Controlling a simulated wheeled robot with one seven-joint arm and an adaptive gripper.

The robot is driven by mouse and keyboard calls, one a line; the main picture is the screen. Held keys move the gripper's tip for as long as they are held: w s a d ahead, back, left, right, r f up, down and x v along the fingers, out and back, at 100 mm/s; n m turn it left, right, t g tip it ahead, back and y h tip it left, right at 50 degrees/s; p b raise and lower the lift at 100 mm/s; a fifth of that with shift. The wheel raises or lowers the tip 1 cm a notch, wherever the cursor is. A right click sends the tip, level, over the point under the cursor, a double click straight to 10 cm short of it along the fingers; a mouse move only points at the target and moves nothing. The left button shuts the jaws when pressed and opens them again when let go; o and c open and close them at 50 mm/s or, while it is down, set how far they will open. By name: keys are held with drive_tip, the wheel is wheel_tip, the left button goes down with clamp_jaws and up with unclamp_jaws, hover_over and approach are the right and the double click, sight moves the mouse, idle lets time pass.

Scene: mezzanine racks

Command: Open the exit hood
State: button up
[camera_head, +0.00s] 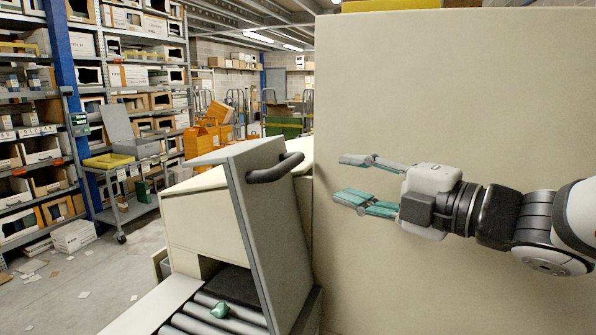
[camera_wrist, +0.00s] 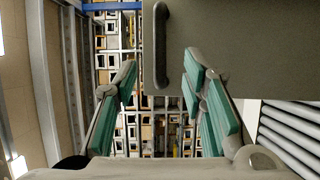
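The exit hood (camera_head: 268,235) is a pale grey panel standing steeply tilted over the roller conveyor (camera_head: 205,315). A dark bar handle (camera_head: 275,168) is fixed near its upper edge. My gripper (camera_head: 350,178) is open and empty, to the right of the handle and apart from it, with its fingers pointing left. In the wrist view the hood (camera_wrist: 240,50) fills the upper right. The handle (camera_wrist: 160,45) shows there between and beyond the open fingertips of my gripper (camera_wrist: 160,82). The hood's hinge is not clearly visible.
A large beige panel (camera_head: 450,90) stands behind my arm at the right. A grey cart (camera_head: 125,165) and stocked racks (camera_head: 35,150) stand at the left. The floor (camera_head: 75,290) there has scattered paper scraps.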

sight(294, 165)
drive_tip(key=x, duration=1.3)
drive_tip(key=shift+a+p, duration=0.4)
drive_tip(key=shift+a, duration=0.15)
clamp_jaws()
